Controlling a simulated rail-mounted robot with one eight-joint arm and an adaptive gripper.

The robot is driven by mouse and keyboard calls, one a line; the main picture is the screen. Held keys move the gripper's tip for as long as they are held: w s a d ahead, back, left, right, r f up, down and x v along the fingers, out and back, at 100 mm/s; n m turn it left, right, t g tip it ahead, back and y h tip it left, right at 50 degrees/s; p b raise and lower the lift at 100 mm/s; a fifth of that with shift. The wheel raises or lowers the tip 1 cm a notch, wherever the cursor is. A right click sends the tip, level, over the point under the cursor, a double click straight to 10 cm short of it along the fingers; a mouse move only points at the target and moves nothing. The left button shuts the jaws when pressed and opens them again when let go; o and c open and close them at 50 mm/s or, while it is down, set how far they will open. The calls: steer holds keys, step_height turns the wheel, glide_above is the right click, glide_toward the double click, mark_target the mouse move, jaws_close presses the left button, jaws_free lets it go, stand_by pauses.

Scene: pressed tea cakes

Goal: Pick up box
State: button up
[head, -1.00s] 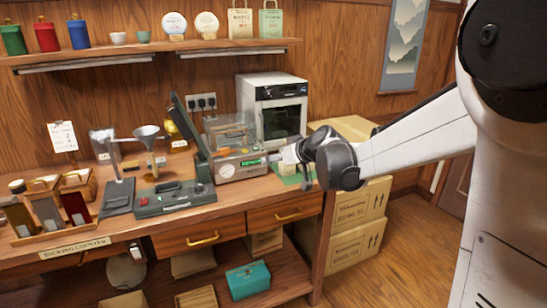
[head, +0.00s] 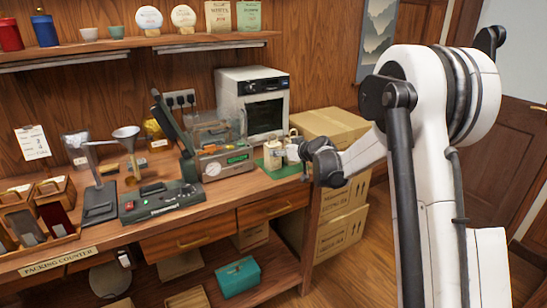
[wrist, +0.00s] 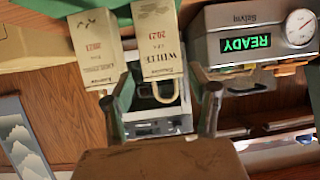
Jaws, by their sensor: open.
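Two cream tea boxes with printed labels stand on a green mat (head: 287,172) at the right end of the counter. In the wrist view, which looks upside down, one box (wrist: 155,42) is marked 2023 and WHITE and has a pale loop handle. The other box (wrist: 97,48) is beside it, at left. My gripper (wrist: 160,98) is open, with the loop handle of the WHITE box showing between its fingers; I cannot tell if they touch it. In the head view my gripper (head: 292,152) is at the boxes (head: 272,155), partly hiding them.
A grey sealing machine (head: 222,162) with a lit READY display stands left of the boxes. A white oven (head: 255,103) is behind them. Cardboard cartons (head: 332,124) stack to the right. A teal box (head: 238,277) sits on the lower shelf.

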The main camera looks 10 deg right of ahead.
steer(key=shift+x, duration=3.55)
steer(key=shift+s+a+f, duration=0.1)
steer(key=shift+s, duration=0.05)
steer(key=shift+c, duration=0.4)
steer(key=c, duration=0.9)
